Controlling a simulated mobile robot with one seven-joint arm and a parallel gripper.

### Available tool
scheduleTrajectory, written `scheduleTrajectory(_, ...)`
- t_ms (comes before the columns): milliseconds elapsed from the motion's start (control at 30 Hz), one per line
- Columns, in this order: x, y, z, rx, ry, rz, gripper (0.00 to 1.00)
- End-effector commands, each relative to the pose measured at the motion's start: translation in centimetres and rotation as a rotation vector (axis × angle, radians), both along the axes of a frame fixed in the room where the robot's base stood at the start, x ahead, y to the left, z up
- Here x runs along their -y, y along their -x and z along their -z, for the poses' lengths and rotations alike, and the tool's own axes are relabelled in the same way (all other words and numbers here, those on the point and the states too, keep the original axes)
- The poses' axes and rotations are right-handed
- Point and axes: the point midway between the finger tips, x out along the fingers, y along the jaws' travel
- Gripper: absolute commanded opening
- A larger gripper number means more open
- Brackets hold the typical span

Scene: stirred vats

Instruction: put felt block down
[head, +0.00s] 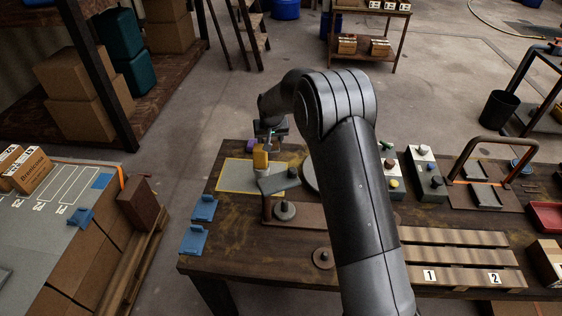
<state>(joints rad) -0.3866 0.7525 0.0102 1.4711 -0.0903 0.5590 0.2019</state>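My gripper (269,136) is in the head view above the back left part of the dark wooden table (225,238). It is small and partly hidden by my own wrist, so I cannot tell whether its fingers are open or shut. A yellow-orange block-like piece (260,158) shows just below it, above a grey stand. A small purple thing (251,146) shows just left of the fingers. I cannot tell which of these, if either, is the felt block, or whether the gripper touches them. A grey mat with a yellow border (234,176) lies on the table there.
Two blue holders (204,208) sit on the table's left edge. A round grey knob (285,211) and a dark disc (323,258) stand near the middle. Slatted boards (450,237) and button boxes (425,170) lie to the right. My arm hides the table's centre.

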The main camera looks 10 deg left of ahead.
Motion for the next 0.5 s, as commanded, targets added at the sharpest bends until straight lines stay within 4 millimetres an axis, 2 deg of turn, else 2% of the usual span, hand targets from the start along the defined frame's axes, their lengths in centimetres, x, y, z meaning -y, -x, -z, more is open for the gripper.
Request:
scheduleTrajectory(33,1.6,-0.4,-0.1,0.0,-0.003,-0.002,0.3)
scheduleTrajectory(300,9.3,-1.3,-0.7,0.009,-0.007,-0.068,0.3)
scheduleTrajectory(500,13.4,-1.5,-1.1,0.023,-0.006,-0.111,0.3)
